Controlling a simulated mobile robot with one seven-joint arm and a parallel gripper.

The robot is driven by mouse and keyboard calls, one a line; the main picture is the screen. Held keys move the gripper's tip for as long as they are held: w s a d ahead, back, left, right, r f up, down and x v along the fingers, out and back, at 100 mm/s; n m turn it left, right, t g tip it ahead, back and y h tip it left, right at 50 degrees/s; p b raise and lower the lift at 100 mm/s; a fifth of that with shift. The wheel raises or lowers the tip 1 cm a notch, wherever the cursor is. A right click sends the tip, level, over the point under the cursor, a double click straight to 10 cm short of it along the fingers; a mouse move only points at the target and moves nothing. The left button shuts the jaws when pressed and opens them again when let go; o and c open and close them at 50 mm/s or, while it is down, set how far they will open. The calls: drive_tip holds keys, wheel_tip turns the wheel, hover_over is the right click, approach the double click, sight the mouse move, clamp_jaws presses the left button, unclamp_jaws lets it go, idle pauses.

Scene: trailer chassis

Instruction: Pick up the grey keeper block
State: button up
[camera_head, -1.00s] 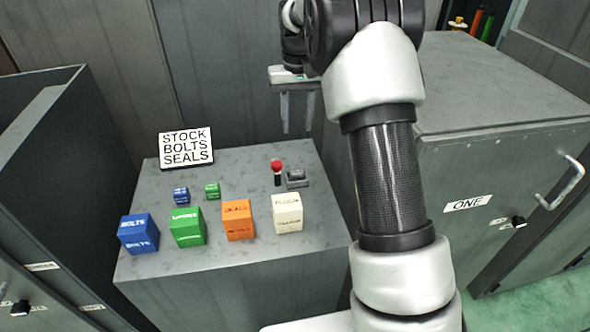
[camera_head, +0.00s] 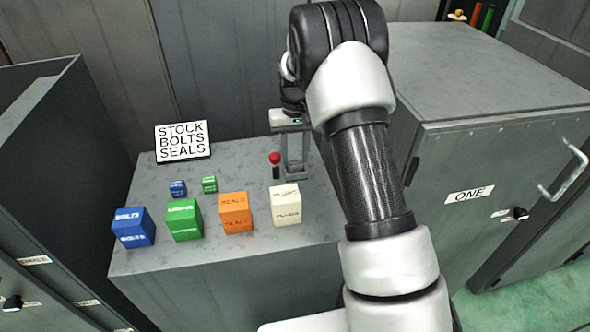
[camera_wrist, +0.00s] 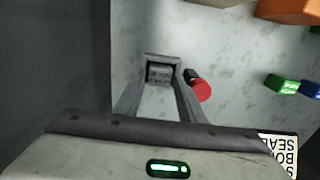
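The grey keeper block (camera_head: 296,172) sits at the back right of the grey bench top, beside a red-topped black post. My gripper (camera_head: 296,174) points down over it, with one finger on each side. In the wrist view the block (camera_wrist: 160,74) lies between the fingertips of my gripper (camera_wrist: 162,65). The fingers stand apart around it; firm contact is not clear. The fingers partly hide the block in the head view.
The red knob (camera_head: 274,158) stands just left of my gripper. Blue (camera_head: 134,228), green (camera_head: 184,220), orange (camera_head: 235,212) and white (camera_head: 286,205) boxes line the front of the bench (camera_head: 220,256). A sign (camera_head: 183,142) stands at the back left. A grey cabinet (camera_head: 500,160) is at right.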

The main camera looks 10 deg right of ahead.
drive_tip(key=shift+f, duration=0.9)
drive_tip(key=c, duration=0.7)
drive_tip(key=shift+r, duration=0.1)
drive_tip(key=shift+c, duration=0.3)
drive_tip(key=shift+r, duration=0.1)
